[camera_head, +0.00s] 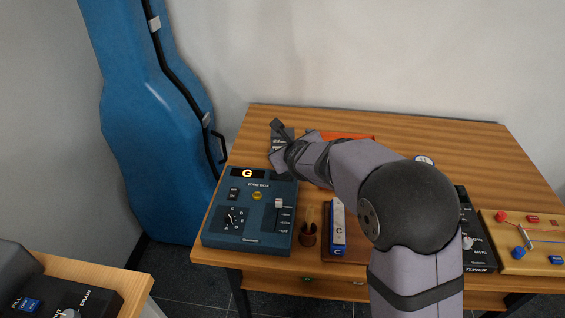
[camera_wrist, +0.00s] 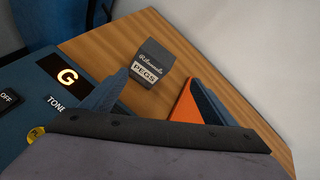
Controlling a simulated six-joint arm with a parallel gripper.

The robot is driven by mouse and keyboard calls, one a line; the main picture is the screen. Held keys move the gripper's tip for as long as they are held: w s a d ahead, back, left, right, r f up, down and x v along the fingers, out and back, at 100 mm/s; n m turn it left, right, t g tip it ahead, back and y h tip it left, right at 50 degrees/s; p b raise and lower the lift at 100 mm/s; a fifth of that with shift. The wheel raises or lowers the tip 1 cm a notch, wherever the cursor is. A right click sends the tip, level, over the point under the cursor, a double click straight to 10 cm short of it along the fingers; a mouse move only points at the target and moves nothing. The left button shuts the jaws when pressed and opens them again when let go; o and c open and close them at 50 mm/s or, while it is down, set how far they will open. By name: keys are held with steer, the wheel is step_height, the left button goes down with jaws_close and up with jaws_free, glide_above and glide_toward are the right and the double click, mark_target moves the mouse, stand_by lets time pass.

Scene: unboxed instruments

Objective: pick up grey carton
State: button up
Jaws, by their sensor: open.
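The grey carton (camera_wrist: 151,62) is a small dark grey box with a white label reading PEGS. It lies on the wooden table in the upper middle of the wrist view, beyond my fingertips. In the head view the carton (camera_head: 280,142) shows at the far left of the table, partly hidden by my gripper. My gripper (camera_wrist: 160,78) is open and empty. Its two fingers point toward the carton, one on each side in the picture, with the carton apart from them.
An orange flat object (camera_wrist: 184,106) lies by the right finger. The blue tone box (camera_head: 251,213) stands in front of the carton. A blue instrument case (camera_head: 150,120) leans at the left. The table's back right (camera_head: 470,140) is clear.

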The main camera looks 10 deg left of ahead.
mark_target(282, 140)
steer(key=shift+w+a+f+m+t+h+b, duration=0.15)
steer(key=shift+w+a+f+m+t+b, duration=0.25)
steer(key=shift+m, duration=0.65)
steer(key=shift+w+a+f+m+t+h+b, duration=0.2)
steer(key=shift+w+a+f+m+b, duration=0.35)
steer(key=shift+m, duration=0.55)
steer(key=shift+w+a+f+m+t+h+b, duration=0.15)
steer(key=shift+w+a+f+m+t+b, duration=0.3)
steer(key=shift+m, duration=0.6)
steer(key=shift+g, duration=0.25)
steer(key=shift+p+x, duration=1.55)
steer(key=shift+x, duration=2.15)
steer(key=shift+a, duration=0.1)
steer(key=c, duration=1.2)
